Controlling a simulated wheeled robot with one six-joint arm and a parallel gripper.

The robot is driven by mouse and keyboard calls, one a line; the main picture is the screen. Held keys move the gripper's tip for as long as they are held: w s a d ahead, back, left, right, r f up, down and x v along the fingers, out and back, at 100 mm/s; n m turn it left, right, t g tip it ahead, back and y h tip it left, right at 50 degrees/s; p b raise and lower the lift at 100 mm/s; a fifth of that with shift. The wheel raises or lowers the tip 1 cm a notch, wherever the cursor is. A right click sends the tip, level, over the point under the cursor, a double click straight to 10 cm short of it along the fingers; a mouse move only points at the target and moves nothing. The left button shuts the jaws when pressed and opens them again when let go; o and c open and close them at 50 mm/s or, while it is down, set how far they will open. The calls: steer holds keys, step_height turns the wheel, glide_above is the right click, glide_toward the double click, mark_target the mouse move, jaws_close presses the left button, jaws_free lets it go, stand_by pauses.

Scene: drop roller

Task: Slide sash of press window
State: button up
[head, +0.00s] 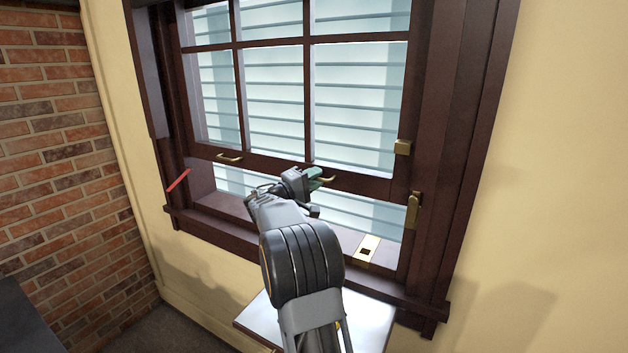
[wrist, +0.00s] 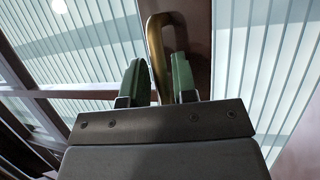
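The press window's sash (head: 270,172) is a dark wooden frame with several panes. Its bottom rail stands above the sill, with an open gap below it. Two brass handles sit on the rail: a left handle (head: 229,157) and a right handle (head: 328,180). My gripper (head: 315,178) is at the right handle. In the wrist view, the green fingers of my gripper (wrist: 160,82) stand on either side of the brass handle (wrist: 157,45). A narrow gap shows between the handle and the right finger, so the gripper looks open around it. Contact at the left finger is unclear.
A brass latch (head: 413,210) and a brass block (head: 403,147) sit at the window's right side. A pale plate with a dark square (head: 366,250) lies on the sill. A red strip (head: 178,180) is at the left jamb. A brick wall (head: 45,130) stands left.

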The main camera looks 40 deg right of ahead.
steer(key=shift+o, duration=0.9)
steer(key=shift+f, duration=0.1)
steer(key=shift+a, duration=0.15)
steer(key=b+v, duration=0.3)
steer(key=v, duration=1)
steer(key=shift+a, duration=0.25)
